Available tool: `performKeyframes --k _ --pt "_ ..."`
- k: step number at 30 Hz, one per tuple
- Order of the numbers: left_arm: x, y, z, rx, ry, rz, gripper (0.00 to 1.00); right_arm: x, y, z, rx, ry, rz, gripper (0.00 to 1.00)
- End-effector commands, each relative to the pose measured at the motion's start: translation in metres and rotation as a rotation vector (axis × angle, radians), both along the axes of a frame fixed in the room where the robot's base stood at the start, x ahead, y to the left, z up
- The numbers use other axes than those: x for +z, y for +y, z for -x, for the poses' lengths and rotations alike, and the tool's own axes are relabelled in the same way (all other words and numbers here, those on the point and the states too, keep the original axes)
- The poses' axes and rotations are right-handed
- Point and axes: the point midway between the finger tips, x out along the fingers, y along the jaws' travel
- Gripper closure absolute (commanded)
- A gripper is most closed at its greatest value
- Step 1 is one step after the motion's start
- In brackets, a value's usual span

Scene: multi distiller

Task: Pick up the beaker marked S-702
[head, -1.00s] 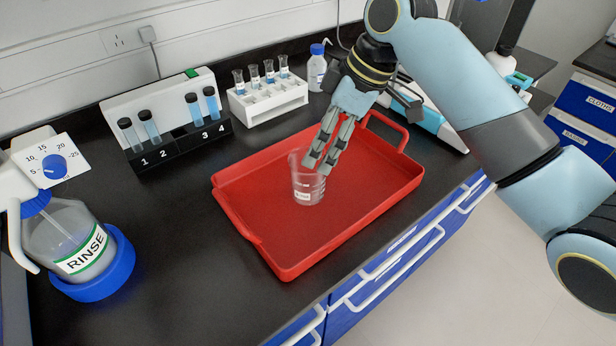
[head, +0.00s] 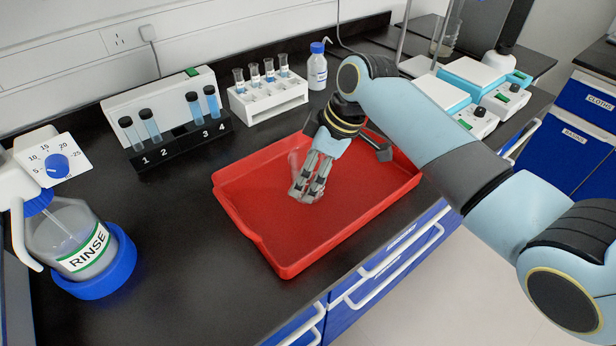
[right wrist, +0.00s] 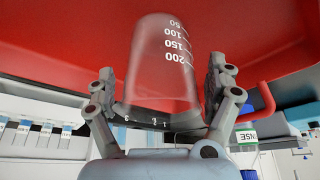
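A clear glass beaker (head: 293,160) stands in the red tray (head: 262,210), mostly hidden behind my right gripper (head: 306,194) in the head view. In the right wrist view, the beaker (right wrist: 160,65) shows white volume marks and lies between the two fingers of my right gripper (right wrist: 161,75). The fingers are apart, one on each side of the glass, with a small gap at the left; firm contact does not show. No S-702 marking is readable now. My left gripper is not in view.
A test-tube rack (head: 178,137) and a white vial rack (head: 268,100) stand behind the tray. A blue-capped bottle (head: 317,68) is beside them. A RINSE bottle (head: 75,240) stands at left, and balance-like devices (head: 470,85) at right. The rest of the tray is empty.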

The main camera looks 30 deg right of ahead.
Motion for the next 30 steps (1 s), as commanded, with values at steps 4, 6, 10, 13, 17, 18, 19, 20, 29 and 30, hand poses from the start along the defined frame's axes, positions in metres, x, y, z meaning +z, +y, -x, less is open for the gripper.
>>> performKeyframes --k 4,6,10,13,17,18,19,20,29,30 --pt "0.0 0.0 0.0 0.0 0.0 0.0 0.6 0.0 0.0 0.0 0.0 0.0 0.0 0.35" --pt "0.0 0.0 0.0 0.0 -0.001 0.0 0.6 0.0 0.0 0.0 0.0 0.0 0.0 0.44" --pt "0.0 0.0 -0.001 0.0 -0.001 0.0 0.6 0.0 0.0 0.0 0.0 0.0 0.0 0.61" --pt "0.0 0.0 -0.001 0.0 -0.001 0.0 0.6 0.0 0.0 0.0 0.0 0.0 0.0 0.69" --pt "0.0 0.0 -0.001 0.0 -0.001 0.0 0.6 0.0 0.0 0.0 0.0 0.0 0.0 0.69" --pt "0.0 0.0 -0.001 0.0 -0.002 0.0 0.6 0.0 0.0 0.0 0.0 0.0 0.0 0.69" --pt "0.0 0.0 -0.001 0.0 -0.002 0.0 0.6 0.0 0.0 0.0 0.0 0.0 0.0 0.69" --pt "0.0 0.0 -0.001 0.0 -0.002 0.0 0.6 0.001 0.0 0.0 0.0 0.0 0.0 0.69" --pt "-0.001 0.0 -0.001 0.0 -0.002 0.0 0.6 0.02 0.0 -0.001 0.0 -0.004 0.001 0.69" --pt "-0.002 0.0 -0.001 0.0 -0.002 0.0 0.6 0.027 0.0 -0.001 0.0 -0.005 0.001 0.69"
